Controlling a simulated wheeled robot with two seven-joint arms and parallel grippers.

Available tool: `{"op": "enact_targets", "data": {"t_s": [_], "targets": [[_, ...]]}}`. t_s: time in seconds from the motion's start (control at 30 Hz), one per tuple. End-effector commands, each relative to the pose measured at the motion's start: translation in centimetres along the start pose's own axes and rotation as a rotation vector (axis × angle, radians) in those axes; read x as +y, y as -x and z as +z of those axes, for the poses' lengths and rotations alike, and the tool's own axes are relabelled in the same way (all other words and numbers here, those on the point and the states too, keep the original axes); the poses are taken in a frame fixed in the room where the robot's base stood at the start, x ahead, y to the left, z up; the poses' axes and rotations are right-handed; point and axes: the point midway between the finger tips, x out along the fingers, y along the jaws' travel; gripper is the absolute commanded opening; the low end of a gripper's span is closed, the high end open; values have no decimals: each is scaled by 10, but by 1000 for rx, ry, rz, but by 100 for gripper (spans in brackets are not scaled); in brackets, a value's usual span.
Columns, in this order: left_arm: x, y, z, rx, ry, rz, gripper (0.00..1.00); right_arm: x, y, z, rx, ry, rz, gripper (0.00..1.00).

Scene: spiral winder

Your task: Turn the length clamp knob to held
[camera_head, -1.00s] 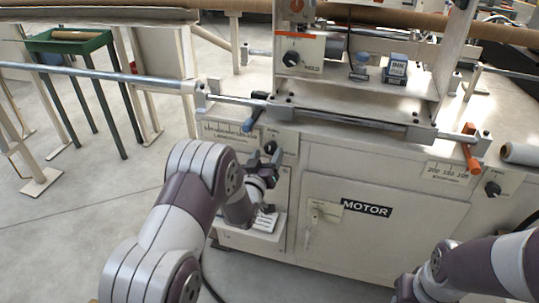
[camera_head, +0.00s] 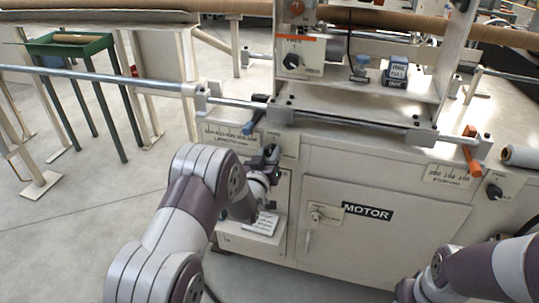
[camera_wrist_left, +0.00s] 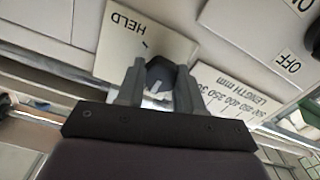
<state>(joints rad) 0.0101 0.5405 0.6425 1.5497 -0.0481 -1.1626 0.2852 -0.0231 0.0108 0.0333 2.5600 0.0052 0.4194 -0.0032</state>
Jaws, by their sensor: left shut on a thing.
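The length clamp knob (camera_wrist_left: 160,74) is dark and sits on a pale plate marked HELD (camera_wrist_left: 128,24) in the left wrist view. My left gripper (camera_wrist_left: 154,82) is shut on the knob, one finger on each side of it. A light mark shows on the knob, but I cannot tell which setting it points to. In the head view my left gripper (camera_head: 265,162) is at the knob on the cabinet front, below the length scale (camera_head: 230,135), and largely covers the knob. My right arm shows at the lower right, with its gripper out of view.
The cabinet door with the MOTOR label (camera_head: 367,211) is to the right. An orange lever (camera_head: 471,150) and another black knob (camera_head: 495,191) are at the far right. Open floor lies left of the cabinet.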

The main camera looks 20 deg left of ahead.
Motion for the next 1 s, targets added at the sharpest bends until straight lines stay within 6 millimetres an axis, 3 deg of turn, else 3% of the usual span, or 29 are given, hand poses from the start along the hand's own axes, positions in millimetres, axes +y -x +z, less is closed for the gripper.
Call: {"op": "enact_targets", "data": {"t_s": [1.0], "targets": [[0,0,2,-1,-888,0,6,0,-22,3,0,0,0,43]]}}
